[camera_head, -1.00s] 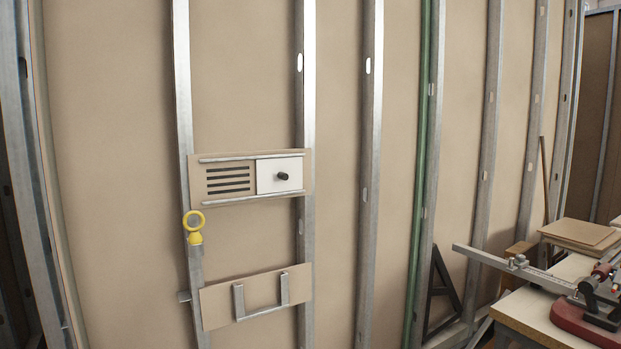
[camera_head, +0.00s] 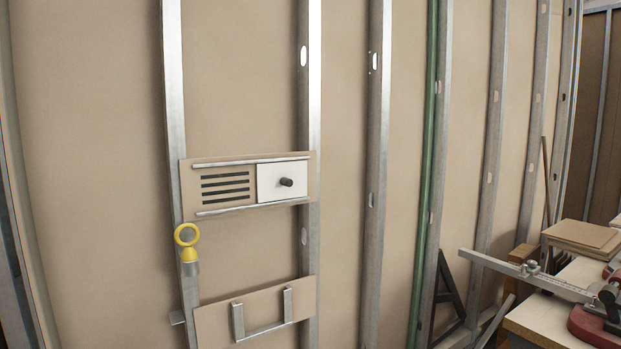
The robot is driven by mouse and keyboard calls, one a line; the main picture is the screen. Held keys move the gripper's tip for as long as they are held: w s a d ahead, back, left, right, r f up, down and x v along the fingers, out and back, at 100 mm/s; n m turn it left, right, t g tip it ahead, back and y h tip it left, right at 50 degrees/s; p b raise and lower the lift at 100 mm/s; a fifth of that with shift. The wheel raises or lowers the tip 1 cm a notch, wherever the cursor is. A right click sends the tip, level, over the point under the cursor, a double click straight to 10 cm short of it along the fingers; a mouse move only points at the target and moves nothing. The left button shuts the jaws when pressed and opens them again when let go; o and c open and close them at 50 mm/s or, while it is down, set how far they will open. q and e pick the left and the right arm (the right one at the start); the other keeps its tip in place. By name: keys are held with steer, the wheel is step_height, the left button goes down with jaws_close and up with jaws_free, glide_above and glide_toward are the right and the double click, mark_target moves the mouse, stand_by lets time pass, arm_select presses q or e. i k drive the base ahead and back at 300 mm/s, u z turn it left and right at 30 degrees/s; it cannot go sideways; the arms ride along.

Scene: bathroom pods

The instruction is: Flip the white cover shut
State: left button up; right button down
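A white cover (camera_head: 268,184) with a dark round knob (camera_head: 286,182) sits between two metal rails on a tan panel (camera_head: 190,187) fixed across the wall studs. It is at the right end of the rails. To its left, dark horizontal vent slots (camera_head: 226,186) are uncovered. Neither of my grippers is in view.
A yellow ring-shaped piece (camera_head: 187,240) is on the left stud, below the panel. A lower tan board (camera_head: 212,322) carries a U-shaped metal bracket (camera_head: 262,328). At the right, a bench (camera_head: 545,322) holds a tool with a metal bar and red base. A green pipe (camera_head: 425,170) runs up the wall.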

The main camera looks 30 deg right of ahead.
mark_target(282, 180)
steer(key=z, duration=0.3)
steer(key=i, duration=1.05)
steer(key=z, duration=0.3)
